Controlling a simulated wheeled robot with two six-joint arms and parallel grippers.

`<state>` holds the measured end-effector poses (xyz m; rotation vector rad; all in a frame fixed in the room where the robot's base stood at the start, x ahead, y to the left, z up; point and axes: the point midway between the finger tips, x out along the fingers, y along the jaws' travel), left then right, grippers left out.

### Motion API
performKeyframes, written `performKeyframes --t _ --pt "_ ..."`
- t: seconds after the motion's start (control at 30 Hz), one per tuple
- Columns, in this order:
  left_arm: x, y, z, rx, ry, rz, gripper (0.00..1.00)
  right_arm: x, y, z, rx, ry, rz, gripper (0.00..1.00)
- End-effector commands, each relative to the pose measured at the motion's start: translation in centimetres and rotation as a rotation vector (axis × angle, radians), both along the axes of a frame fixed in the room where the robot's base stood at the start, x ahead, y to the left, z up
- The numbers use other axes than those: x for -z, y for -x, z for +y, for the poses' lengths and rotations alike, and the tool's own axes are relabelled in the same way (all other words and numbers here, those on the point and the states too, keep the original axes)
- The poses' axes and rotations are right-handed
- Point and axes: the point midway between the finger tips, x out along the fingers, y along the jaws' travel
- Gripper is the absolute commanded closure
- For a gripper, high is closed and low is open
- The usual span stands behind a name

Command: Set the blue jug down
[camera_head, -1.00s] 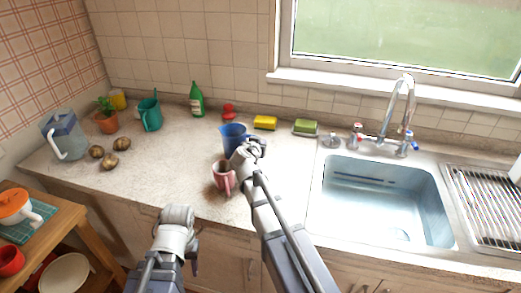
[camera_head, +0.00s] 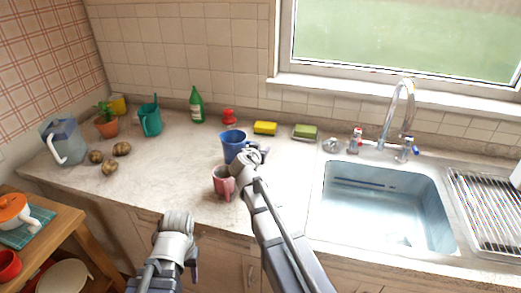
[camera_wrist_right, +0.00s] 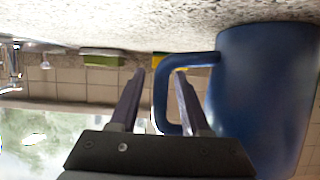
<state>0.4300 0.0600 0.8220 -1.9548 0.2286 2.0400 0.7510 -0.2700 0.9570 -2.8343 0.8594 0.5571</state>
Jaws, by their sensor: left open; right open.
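The blue jug (camera_head: 233,144) stands upright on the counter (camera_head: 175,165), near its middle. In the right wrist view, which is upside down, the jug (camera_wrist_right: 262,95) fills the right side, its base against the counter. My right gripper (camera_head: 258,153) is at the jug's right side. In the wrist view its two fingers (camera_wrist_right: 160,85) are apart, with part of the jug's handle (camera_wrist_right: 195,62) between or just beyond them. My left gripper (camera_head: 178,225) is open and empty in front of the counter edge; its fingertips are hard to see.
A pink mug (camera_head: 223,182) stands close in front of the jug. A red object (camera_head: 229,117), a yellow sponge (camera_head: 265,128) and a green sponge (camera_head: 304,132) lie behind. The sink (camera_head: 385,205) is to the right.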

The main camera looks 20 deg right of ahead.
Motion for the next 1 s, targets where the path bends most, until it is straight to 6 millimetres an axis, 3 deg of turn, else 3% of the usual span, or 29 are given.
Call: performKeyframes --t 0.6,0.93,1.0 --pt "-4.4 0.0 0.0 0.000 0.000 0.000 0.53 -4.4 8.1 5.3 -0.002 0.000 0.000 0.53" --pt "-4.8 0.0 0.0 0.000 0.000 0.000 0.53 -4.8 9.3 6.2 0.000 0.000 0.000 0.53" --pt "-4.8 0.0 0.0 0.000 0.000 0.000 0.48 -4.8 9.3 6.2 0.000 -0.001 0.001 0.53"
